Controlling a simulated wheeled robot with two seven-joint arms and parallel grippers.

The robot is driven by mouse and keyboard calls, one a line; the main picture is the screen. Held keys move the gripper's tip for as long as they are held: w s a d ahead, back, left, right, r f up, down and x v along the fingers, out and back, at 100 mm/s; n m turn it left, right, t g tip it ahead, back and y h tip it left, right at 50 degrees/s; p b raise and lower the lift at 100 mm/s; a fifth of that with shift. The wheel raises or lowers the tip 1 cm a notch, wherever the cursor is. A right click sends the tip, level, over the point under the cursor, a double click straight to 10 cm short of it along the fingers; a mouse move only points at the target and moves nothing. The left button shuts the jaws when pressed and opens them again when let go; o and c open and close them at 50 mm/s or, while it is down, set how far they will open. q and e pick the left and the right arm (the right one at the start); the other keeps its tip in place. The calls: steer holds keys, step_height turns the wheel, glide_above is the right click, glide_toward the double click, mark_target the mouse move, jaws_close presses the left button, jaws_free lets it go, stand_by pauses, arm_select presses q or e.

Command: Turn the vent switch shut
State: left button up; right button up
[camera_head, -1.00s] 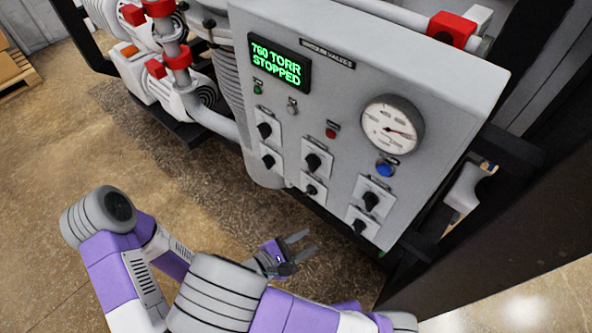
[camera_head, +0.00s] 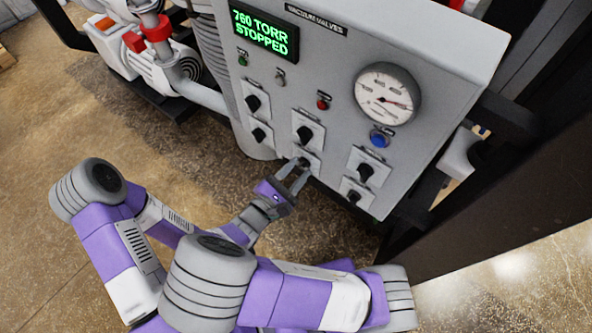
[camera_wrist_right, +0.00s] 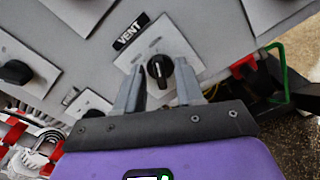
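The vent switch (camera_wrist_right: 160,70) is a black knob with a white mark, on a pale plate below a black VENT label (camera_wrist_right: 131,31) in the right wrist view. In the head view it is the lower middle knob (camera_head: 304,161), partly hidden by my fingers. My right gripper (camera_head: 290,170) is at the panel with its fingers apart. In the right wrist view the fingers stand on either side of the knob with gaps showing, so it is not gripped. My left gripper is not in view.
The grey control panel (camera_head: 335,75) carries several other black knobs, a red button (camera_head: 323,101), a blue button (camera_head: 380,139) and a dial gauge (camera_head: 387,95). Its display (camera_head: 264,32) reads 760 TORR STOPPED. A dark frame stands at the right. Open floor lies in front.

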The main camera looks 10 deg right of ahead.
jaws_close()
